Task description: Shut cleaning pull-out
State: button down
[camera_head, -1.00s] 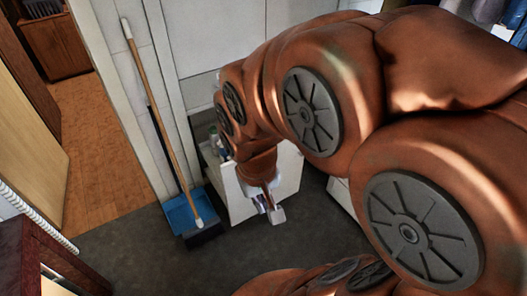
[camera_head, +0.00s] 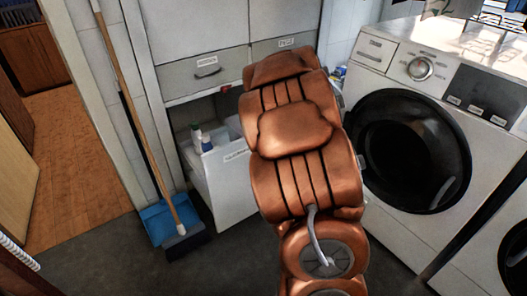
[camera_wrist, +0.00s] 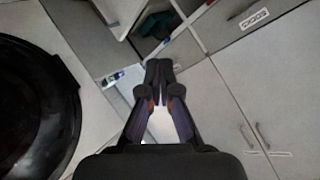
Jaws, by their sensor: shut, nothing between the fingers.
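The cleaning pull-out (camera_head: 222,188) is a white drawer low in the cabinet, standing open in the head view. Its front bears a small label I cannot read clearly, and bottles (camera_head: 203,141) show inside. My arm covers its right part. My gripper is hidden behind my arm in the head view. In the wrist view my gripper (camera_wrist: 159,68) is shut and empty, its fingertips together in front of pale cabinet fronts. I cannot tell from this view whether it touches the pull-out.
A washing machine (camera_head: 392,88) with a black round door stands right of my arm. Closed labelled drawers (camera_head: 204,72) sit above the pull-out. A broom (camera_head: 140,110) and a blue dustpan (camera_head: 160,222) stand to the left. The dark floor in front is partly clear.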

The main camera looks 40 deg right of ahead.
notch_tip(320, 180, down, 17)
jog(key=s+d+m+t+y+b, duration=0.1)
jog(key=d+m+t+y+b, duration=0.1)
jog(key=m+t+y+b, duration=0.65)
jog(key=w+d+n+g+h+b, duration=0.1)
jog(key=w+n+h+b, duration=0.2)
jog(key=w+b, duration=0.4)
jog(key=shift+w+r+h, duration=0.25)
jog(key=shift+w+h, duration=0.1)
jog(key=shift+w, duration=3.05)
